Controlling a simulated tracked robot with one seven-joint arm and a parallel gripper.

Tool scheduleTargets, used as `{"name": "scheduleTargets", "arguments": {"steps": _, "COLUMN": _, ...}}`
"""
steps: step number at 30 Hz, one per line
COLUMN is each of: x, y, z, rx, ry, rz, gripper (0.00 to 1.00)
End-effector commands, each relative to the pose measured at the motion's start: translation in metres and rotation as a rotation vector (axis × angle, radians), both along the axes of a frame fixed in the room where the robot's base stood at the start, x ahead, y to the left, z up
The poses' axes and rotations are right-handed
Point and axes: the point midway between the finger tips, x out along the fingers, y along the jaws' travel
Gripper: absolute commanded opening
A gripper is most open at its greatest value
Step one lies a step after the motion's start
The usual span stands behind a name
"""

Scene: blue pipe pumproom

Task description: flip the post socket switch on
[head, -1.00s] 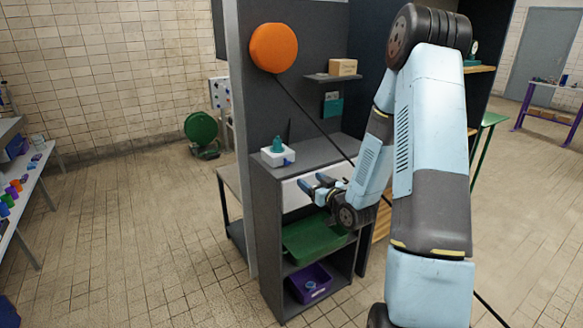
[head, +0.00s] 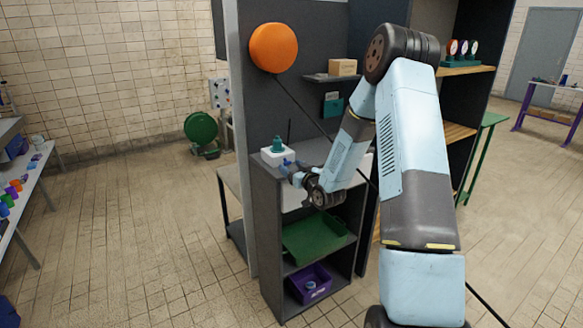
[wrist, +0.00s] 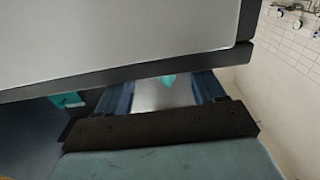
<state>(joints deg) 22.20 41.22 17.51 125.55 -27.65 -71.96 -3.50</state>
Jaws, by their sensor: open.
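A white box (head: 277,154) with a teal upright piece (head: 277,144) on top stands on the grey cabinet's counter in the head view. A small blue part is at its front right, largely hidden by my gripper; I cannot tell whether it is the switch or its position. My gripper (head: 287,166) is open at the box's front right corner; contact cannot be told. In the wrist view, my gripper (wrist: 163,90) shows two blue-grey fingers spread apart. A teal bit (wrist: 168,80) and a pale surface show between them.
A large pale panel (wrist: 120,40) with a dark edge crosses the upper wrist view close to the fingers. The grey cabinet (head: 268,230) holds a green tray (head: 312,238) and a purple bin (head: 310,283). An orange disc (head: 273,48) is on the upright panel. Floor to the left is open.

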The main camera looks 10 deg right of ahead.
Motion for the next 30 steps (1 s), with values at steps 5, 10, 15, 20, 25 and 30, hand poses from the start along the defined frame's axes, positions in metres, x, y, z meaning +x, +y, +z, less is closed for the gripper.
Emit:
{"name": "scheduleTargets", "arguments": {"steps": 5, "x": 0.0111, "y": 0.0037, "z": 0.0, "rx": 0.0, "ry": 0.0, "rz": 0.0, "gripper": 0.69}}
{"name": "scheduleTargets", "arguments": {"steps": 10, "x": 0.0129, "y": 0.0045, "z": 0.0001, "rx": 0.0, "ry": 0.0, "rz": 0.0, "gripper": 0.69}}
{"name": "scheduleTargets", "arguments": {"steps": 15, "x": 0.0128, "y": 0.0043, "z": 0.0001, "rx": 0.0, "ry": 0.001, "rz": 0.0, "gripper": 0.67}}
{"name": "scheduleTargets", "arguments": {"steps": 20, "x": 0.0127, "y": 0.0044, "z": 0.0001, "rx": 0.0, "ry": 0.001, "rz": 0.0, "gripper": 0.51}}
{"name": "scheduleTargets", "arguments": {"steps": 25, "x": 0.0127, "y": 0.0043, "z": 0.0001, "rx": 0.0, "ry": 0.001, "rz": 0.0, "gripper": 0.35}}
{"name": "scheduleTargets", "arguments": {"steps": 30, "x": 0.0128, "y": 0.0041, "z": 0.0001, "rx": -0.001, "ry": 0.001, "rz": 0.0, "gripper": 0.19}}
